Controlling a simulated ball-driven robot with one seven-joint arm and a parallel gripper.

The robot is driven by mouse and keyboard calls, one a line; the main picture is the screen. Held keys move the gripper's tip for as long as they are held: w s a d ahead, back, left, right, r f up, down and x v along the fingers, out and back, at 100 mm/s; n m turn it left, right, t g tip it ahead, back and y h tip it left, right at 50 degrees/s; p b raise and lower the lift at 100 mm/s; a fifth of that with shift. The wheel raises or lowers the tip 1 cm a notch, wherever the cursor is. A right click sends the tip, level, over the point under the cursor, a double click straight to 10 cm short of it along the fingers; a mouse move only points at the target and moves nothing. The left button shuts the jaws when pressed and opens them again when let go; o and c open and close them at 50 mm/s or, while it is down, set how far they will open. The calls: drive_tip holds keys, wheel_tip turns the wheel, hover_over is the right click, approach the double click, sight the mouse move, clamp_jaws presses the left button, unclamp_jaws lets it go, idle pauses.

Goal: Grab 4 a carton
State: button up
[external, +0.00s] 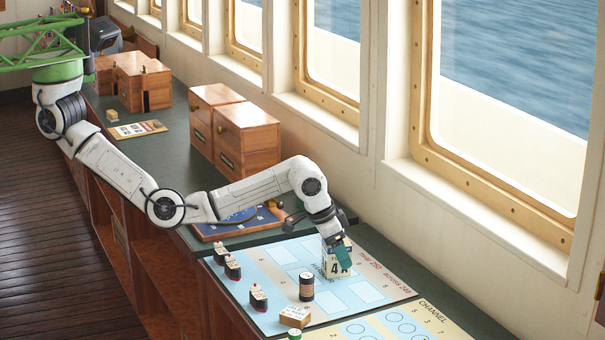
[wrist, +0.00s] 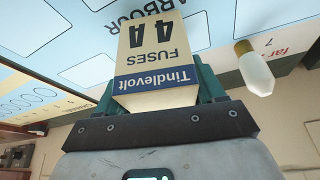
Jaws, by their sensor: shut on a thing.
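A cream and blue carton (wrist: 155,55), printed "Tindlevolt FUSES 4A", sits between the green fingers of my gripper (wrist: 155,85) in the wrist view. Its lettering is upside down there. In the external view my gripper (external: 340,258) is shut on the same carton (external: 332,269), whose "4" shows, at the far side of the light blue chart (external: 280,262). I cannot tell whether the carton touches the chart. The fingers hide part of its sides.
Another carton (external: 295,315) lies at the chart's front edge. Small black-and-white pieces (external: 259,298) line the left side. Wooden boxes (external: 246,140) stand farther back; windows (external: 505,110) run along the right wall.

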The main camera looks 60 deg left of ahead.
drive_tip(key=shift+r, duration=0.1)
drive_tip(key=shift+r, duration=0.4)
wheel_tip(320, 180, up, 2)
drive_tip(key=shift+r+b, duration=0.1)
drive_tip(key=shift+b, duration=0.4)
drive_tip(key=s+a+r+p, duration=0.5)
drive_tip(key=s+r, duration=0.5)
drive_tip(key=s, duration=0.3)
drive_tip(key=shift+a, duration=0.2)
